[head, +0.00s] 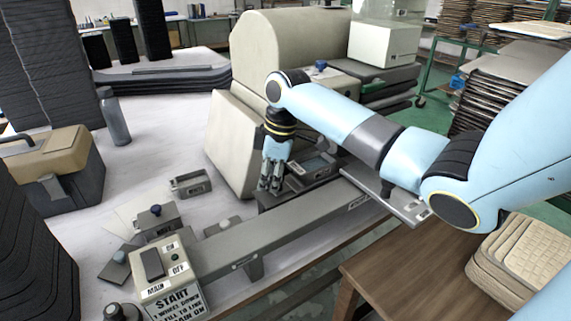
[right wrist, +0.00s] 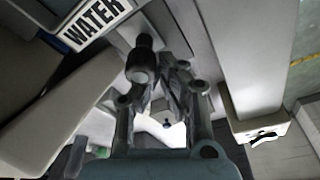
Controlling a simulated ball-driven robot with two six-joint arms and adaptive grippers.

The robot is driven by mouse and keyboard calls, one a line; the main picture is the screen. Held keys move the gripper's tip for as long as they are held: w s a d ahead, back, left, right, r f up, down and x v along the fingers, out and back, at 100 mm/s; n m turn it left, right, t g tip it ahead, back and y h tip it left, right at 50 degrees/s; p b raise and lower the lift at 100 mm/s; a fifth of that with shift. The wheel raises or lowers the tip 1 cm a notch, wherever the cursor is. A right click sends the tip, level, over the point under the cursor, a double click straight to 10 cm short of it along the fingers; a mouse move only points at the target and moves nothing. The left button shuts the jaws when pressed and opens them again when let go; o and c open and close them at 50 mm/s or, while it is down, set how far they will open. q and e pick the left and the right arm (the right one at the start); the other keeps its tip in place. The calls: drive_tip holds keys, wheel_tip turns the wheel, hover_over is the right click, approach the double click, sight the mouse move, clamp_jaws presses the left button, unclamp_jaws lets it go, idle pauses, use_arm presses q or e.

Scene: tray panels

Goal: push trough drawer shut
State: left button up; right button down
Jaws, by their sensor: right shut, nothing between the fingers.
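The trough drawer appears to be the grey tray (head: 318,165) at the foot of the cream machine, partly hidden behind my right gripper and arm. How far out it stands I cannot tell. My right gripper (head: 270,186) points down just in front of the machine, left of this tray, with its fingers together and empty. In the right wrist view the fingers (right wrist: 160,95) are close to a dark round knob (right wrist: 141,66); contact is unclear. A plate marked WATER (right wrist: 96,22) lies beyond it. My left gripper is not in view.
A long grey rail (head: 290,228) runs along the bench front. A switch box (head: 168,280) stands at its left end. A small labelled tray (head: 190,183) sits left of the machine. A wooden table (head: 425,275) is at right. The white bench top at left has free room.

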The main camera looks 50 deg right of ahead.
sight(285, 187)
drive_tip(key=shift+d, duration=0.15)
drive_tip(key=shift+s+d+p, duration=0.3)
drive_tip(key=shift+d, duration=0.7)
drive_tip(key=shift+s+d+p, duration=0.25)
drive_tip(key=shift+d, duration=0.7)
drive_tip(key=shift+w+a+r+p, duration=0.1)
drive_tip(key=shift+w+a+p, duration=0.1)
drive_tip(key=shift+a+p, duration=0.35)
wheel_tip(285, 187, up, 7)
drive_tip(key=p, duration=0.7)
drive_tip(key=shift+a, duration=0.1)
